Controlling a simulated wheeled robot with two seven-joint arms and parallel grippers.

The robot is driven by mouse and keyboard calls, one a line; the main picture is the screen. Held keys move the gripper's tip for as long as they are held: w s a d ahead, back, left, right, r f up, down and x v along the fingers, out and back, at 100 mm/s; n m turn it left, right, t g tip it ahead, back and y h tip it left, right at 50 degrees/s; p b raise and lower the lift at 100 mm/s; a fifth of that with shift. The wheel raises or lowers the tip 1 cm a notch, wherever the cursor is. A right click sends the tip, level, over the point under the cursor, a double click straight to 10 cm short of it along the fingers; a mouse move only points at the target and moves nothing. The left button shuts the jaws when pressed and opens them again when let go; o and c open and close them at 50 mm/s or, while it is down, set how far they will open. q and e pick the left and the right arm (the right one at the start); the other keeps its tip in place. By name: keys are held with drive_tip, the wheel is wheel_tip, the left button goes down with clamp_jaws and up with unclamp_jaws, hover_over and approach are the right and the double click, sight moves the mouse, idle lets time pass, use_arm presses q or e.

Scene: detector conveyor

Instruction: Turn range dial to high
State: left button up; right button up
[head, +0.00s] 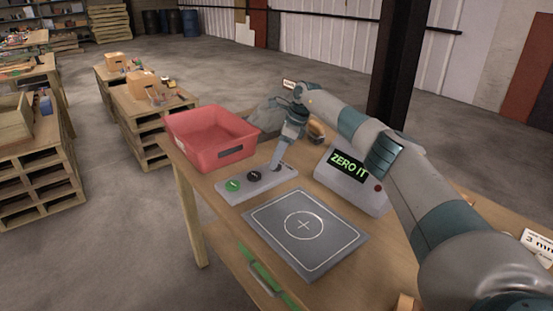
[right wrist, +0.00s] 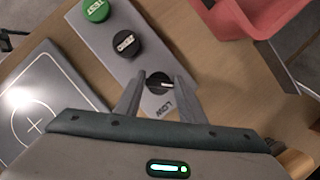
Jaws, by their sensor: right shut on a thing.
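The grey control panel (head: 258,183) lies on the wooden table with a green button and black controls. In the right wrist view it shows a green TEST button (right wrist: 96,10), a black button (right wrist: 126,44) and the black range dial (right wrist: 159,82) with a white pointer mark. The word LOW is printed beside the dial; any other label there is hidden. My right gripper (right wrist: 157,88) has its fingers on both sides of the dial and is shut on it. In the head view my right gripper (head: 279,163) reaches down to the panel's right end and covers the dial. My left gripper is not in view.
A red bin (head: 210,137) stands behind the panel. A display unit (head: 350,180) reading "ZERO IT" stands to the right. A dark square plate (head: 305,228) with a circle and cross lies in front. A green-handled item (head: 262,270) is at the table's front edge.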

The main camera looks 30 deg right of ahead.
drive_tip(key=shift+n, duration=0.3)
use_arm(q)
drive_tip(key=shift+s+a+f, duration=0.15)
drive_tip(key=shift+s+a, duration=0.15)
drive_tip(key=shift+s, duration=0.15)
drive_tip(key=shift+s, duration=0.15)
use_arm(e)
drive_tip(key=o, duration=1)
drive_tip(key=shift+d, duration=0.1)
drive_tip(key=shift+o, duration=0.2)
drive_tip(key=shift+r, duration=0.25)
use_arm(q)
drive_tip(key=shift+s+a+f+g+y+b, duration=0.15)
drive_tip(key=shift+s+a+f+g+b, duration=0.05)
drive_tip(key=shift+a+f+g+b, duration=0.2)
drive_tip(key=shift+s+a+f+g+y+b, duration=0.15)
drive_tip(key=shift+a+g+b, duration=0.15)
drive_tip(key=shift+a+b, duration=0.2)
use_arm(e)
drive_tip(key=v, duration=1.7)
drive_tip(key=shift+w, duration=0.15)
